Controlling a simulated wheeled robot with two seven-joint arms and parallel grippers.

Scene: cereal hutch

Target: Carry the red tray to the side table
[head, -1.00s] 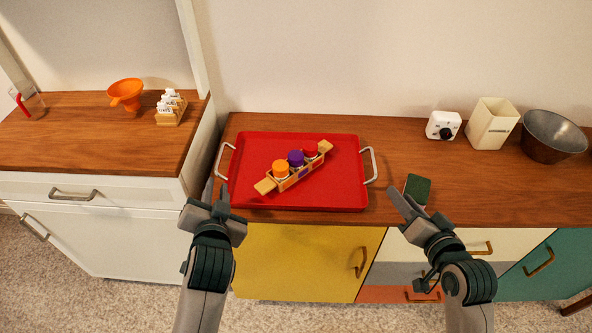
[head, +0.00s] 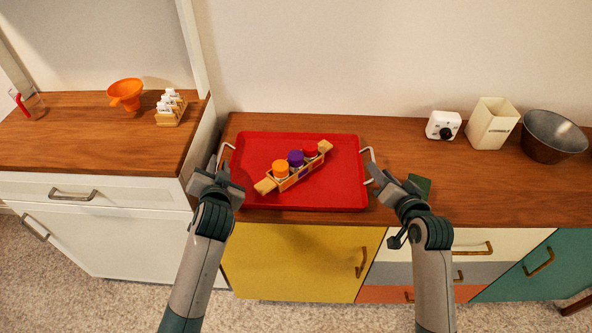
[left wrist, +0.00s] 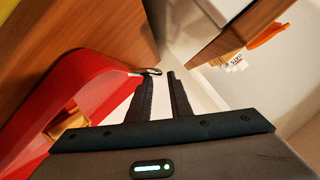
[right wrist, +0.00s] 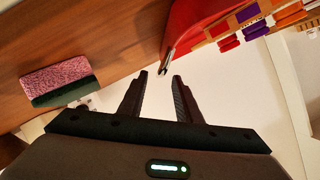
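The red tray (head: 345,190) lies flat on the wooden top of the colourful cabinet in the head view. A wooden holder (head: 265,185) with orange-, purple- and red-topped jars sits on it. My left gripper (head: 217,168) is open at the tray's left handle (head: 224,156); in the left wrist view the handle (left wrist: 151,72) shows at the gap between the fingertips. My right gripper (head: 381,171) is open near the right handle (head: 370,157); in the right wrist view this handle (right wrist: 167,62) is just beyond the fingertips. I cannot tell which surface is the side table.
A green-and-pink sponge (right wrist: 58,82) lies right of the tray, beside my right gripper. A camera-like white box (head: 443,125), cream container (head: 492,124) and metal bowl (head: 553,137) stand further right. A white cabinet (head: 90,150) at left holds an orange funnel (head: 126,93) and a small rack (head: 171,108).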

